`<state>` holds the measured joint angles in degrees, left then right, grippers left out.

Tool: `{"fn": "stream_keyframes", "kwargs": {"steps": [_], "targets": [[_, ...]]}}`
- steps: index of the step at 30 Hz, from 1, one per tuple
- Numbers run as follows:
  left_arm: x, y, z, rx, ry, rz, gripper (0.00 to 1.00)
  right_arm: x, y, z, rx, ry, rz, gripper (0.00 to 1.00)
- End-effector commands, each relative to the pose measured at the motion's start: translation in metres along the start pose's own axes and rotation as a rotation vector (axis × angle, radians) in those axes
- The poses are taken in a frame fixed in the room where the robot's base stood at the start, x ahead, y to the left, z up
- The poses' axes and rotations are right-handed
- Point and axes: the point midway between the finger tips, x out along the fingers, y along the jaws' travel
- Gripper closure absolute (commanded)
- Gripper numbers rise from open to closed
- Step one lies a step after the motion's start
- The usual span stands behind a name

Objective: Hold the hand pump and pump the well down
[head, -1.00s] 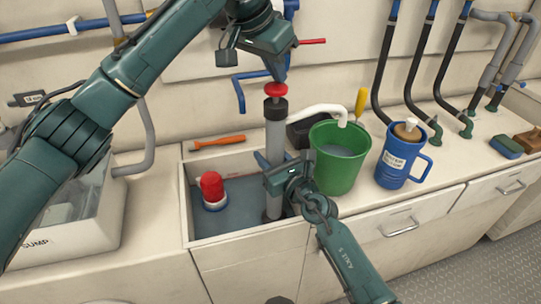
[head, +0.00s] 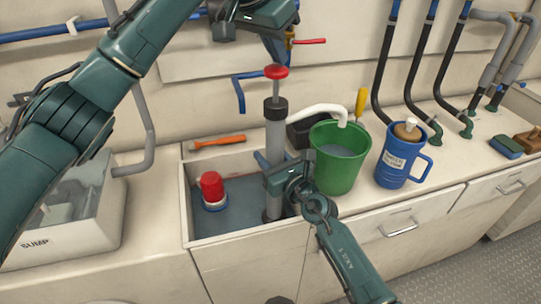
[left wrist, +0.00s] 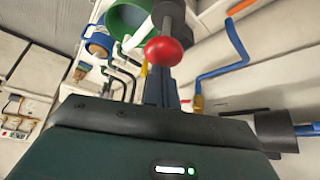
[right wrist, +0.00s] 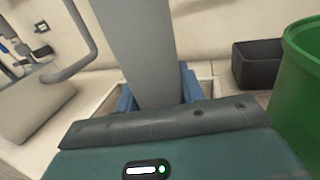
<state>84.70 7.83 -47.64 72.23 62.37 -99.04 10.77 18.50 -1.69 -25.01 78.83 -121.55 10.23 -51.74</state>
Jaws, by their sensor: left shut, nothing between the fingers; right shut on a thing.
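The hand pump (head: 275,140) stands upright in the well (head: 188,225), a basin with dark water. Its grey barrel has a black collar, and its red knob (head: 276,72) sits above the collar on a bare rod. A white spout (head: 320,110) reaches to the green bucket (head: 338,175), which holds some liquid. My right gripper (head: 274,172) is shut around the barrel, which fills the right wrist view (right wrist: 140,50). My left gripper (head: 284,55) is shut and empty close to the knob, which shows just beyond its fingers in the left wrist view (left wrist: 163,51).
A red-and-white float-like object (head: 212,190) sits in the well. An orange-handled tool (head: 217,142) lies behind it. A blue jug (head: 397,160) stands right of the bucket, and a clear sump box (head: 75,225) is at left. Hoses rise along the back wall.

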Motion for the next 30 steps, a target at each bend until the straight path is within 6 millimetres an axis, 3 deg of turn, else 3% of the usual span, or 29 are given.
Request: {"fn": "stream_keyframes", "kwargs": {"steps": [5,21,30], "targets": [[-0.003,0.000,-0.002,-0.001,0.000,-0.001,1.00,0.000,0.000,0.001,0.001,-0.002,0.000,0.93],[-0.040,0.000,-0.022,-0.001,0.001,0.000,1.00,0.000,0.000,0.001,0.001,-0.001,0.000,0.93],[-0.044,0.000,-0.024,0.000,0.000,0.000,1.00,0.000,0.000,0.001,0.001,-0.001,0.000,0.93]]}}
